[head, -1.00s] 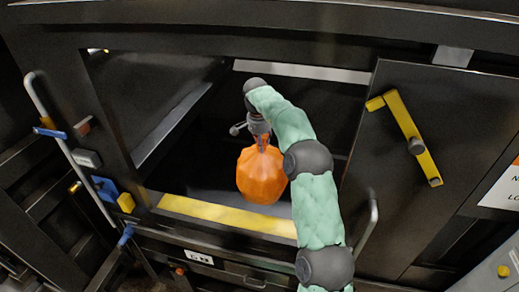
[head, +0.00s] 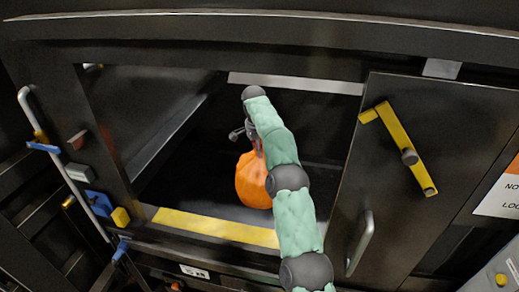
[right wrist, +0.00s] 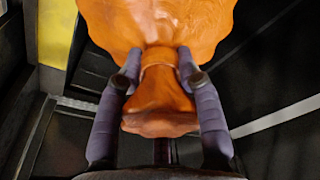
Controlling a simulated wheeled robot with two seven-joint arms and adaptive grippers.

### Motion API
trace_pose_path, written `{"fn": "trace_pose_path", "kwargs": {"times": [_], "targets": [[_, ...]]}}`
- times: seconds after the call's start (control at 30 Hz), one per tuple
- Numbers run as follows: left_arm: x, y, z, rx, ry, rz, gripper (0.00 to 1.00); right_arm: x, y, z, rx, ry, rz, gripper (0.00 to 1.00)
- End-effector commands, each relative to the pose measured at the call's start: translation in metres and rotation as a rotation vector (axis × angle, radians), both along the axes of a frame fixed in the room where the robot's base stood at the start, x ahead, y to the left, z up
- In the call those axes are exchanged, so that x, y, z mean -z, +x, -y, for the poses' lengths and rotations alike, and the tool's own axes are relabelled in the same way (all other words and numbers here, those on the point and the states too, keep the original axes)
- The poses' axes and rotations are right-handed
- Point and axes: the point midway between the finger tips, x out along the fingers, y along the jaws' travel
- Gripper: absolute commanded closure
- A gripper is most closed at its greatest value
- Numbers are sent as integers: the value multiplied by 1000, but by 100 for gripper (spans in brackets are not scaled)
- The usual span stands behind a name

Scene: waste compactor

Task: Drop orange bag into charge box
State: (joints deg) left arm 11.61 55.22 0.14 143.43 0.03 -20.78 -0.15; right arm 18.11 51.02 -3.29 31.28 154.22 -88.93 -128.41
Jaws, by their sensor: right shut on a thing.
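The orange bag (head: 252,181) hangs from my right gripper (head: 256,146) inside the opening of the dark charge box (head: 318,151). In the right wrist view, the two fingers of my right gripper (right wrist: 160,82) are closed on the narrow neck of the orange bag (right wrist: 157,25). The bag's round body lies beyond the fingertips. In the head view my arm hides part of the bag's right side. I cannot tell how high the bag is above the box floor. My left gripper is not in view.
A yellow strip (head: 215,226) marks the front sill of the opening. A dark door with a yellow latch bar (head: 400,148) stands at the right, with a grey handle (head: 361,243). At the left are a long grey rail (head: 62,165) and a blue block (head: 99,203).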

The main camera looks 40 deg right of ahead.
Motion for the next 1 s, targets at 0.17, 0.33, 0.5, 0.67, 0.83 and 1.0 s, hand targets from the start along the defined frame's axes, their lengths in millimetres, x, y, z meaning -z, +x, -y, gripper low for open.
{"fn": "trace_pose_path", "kwargs": {"times": [0.17, 0.33, 0.5, 0.67, 0.83, 1.0], "targets": [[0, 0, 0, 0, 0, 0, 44, -4, 0, 1, 1, -2, 6, 36], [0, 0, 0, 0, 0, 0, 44, -2, 0, 0, 1, -1, 4, 35], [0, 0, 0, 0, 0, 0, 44, 2, 0, -1, 0, 2, -5, 35], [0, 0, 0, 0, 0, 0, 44, 0, -2, -3, -1, 0, -2, 35], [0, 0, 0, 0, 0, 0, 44, -1, -8, -11, -2, 0, -2, 35], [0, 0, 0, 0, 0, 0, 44, -1, -18, -21, -2, 0, -2, 35]]}}
